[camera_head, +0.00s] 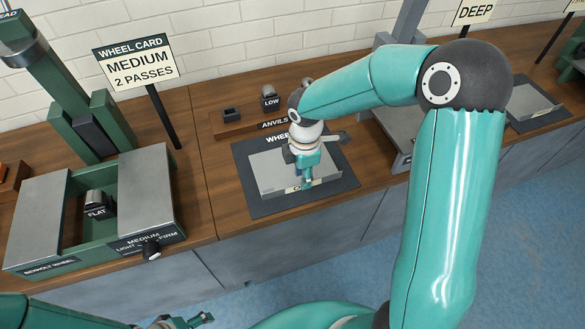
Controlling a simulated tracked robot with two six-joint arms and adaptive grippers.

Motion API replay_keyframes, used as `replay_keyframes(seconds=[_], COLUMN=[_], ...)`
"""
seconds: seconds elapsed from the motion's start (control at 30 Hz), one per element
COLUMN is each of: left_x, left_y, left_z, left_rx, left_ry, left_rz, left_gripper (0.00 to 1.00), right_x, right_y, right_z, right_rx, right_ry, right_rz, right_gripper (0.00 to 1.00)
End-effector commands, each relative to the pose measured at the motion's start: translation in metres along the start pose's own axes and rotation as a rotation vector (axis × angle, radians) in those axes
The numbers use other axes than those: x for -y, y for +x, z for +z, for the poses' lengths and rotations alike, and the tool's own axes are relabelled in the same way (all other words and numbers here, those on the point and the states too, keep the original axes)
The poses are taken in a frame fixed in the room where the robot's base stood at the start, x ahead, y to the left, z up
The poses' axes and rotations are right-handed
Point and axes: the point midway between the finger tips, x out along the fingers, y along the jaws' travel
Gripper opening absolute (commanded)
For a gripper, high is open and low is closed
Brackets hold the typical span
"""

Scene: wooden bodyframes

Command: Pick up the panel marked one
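A flat grey metal panel (268,178) lies on a dark mat lettered "WHEE…" on the bench. A small pale label shows at its front edge, mostly covered by my gripper, so I cannot read its mark. My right gripper (307,184) reaches down over the panel, its fingertips at that front edge beside the label. It looks narrow, but I cannot tell whether its fingers are closed on the edge. My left gripper (204,319) is low at the bottom edge of the view, away from the panel, and mostly cut off.
A green wheel machine (145,190) with a "FLAT" anvil stands at left, beside a "MEDIUM 2 PASSES" card (136,62). An anvil rack (222,129) sits behind the mat.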

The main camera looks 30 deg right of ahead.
Motion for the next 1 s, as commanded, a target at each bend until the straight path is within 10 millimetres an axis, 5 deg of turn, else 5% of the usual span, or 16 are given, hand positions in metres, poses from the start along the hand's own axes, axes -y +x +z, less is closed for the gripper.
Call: replay_keyframes(seconds=[0.2, 0.47, 0.67, 1.0], left_x=[-0.001, -0.001, -0.001, -0.001], left_y=[-0.003, -0.003, -0.003, -0.003], left_z=[0.000, 0.000, 0.000, 0.000], left_rx=[0.000, 0.000, 0.000, 0.000], left_ry=[0.000, 0.000, 0.000, 0.000], left_rz=[0.000, 0.000, 0.000, 0.000], left_gripper=[0.78, 0.78, 0.78, 0.78], right_x=[0.000, 0.000, 0.000, -0.001], right_y=[0.027, 0.030, 0.030, 0.029], right_z=[0.002, 0.002, 0.002, 0.001], right_rx=[0.000, -0.001, -0.001, -0.001], right_ry=[0.000, 0.001, 0.001, 0.001], right_rz=[-0.004, 0.000, -0.001, 0.002], right_gripper=[0.32, 0.32, 0.01, 0.00])
